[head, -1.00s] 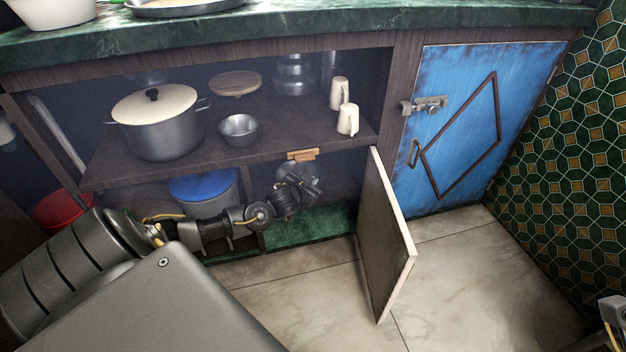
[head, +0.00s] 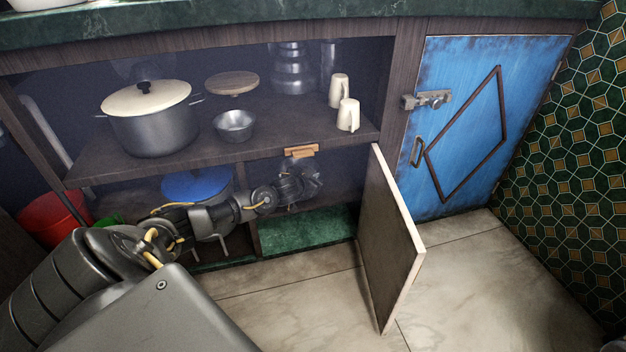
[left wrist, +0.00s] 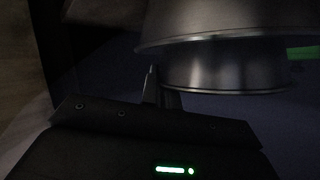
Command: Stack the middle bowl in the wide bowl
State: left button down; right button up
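Two metal bowls fill the upper right of the left wrist view. A broad upper bowl (left wrist: 225,22) sits directly over a narrower lower bowl (left wrist: 222,68), with rims toward the bottom of the picture. My left gripper (left wrist: 163,92) has its fingers close together at the left edge of the lower bowl; whether the rim is between them is unclear. In the head view my left gripper (head: 308,180) is in the lower compartment, under the shelf, and these bowls are hidden or too dark. A small metal bowl (head: 235,125) stands upright on the upper shelf. My right gripper is not seen.
Below are a blue-lidded pot (head: 195,184) and a red container (head: 52,216). An open door (head: 392,240) juts out right of my left arm.

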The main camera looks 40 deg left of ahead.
pick_arm(q)
jog(key=shift+f, duration=0.55)
jog(key=c, duration=1.7)
grip_release()
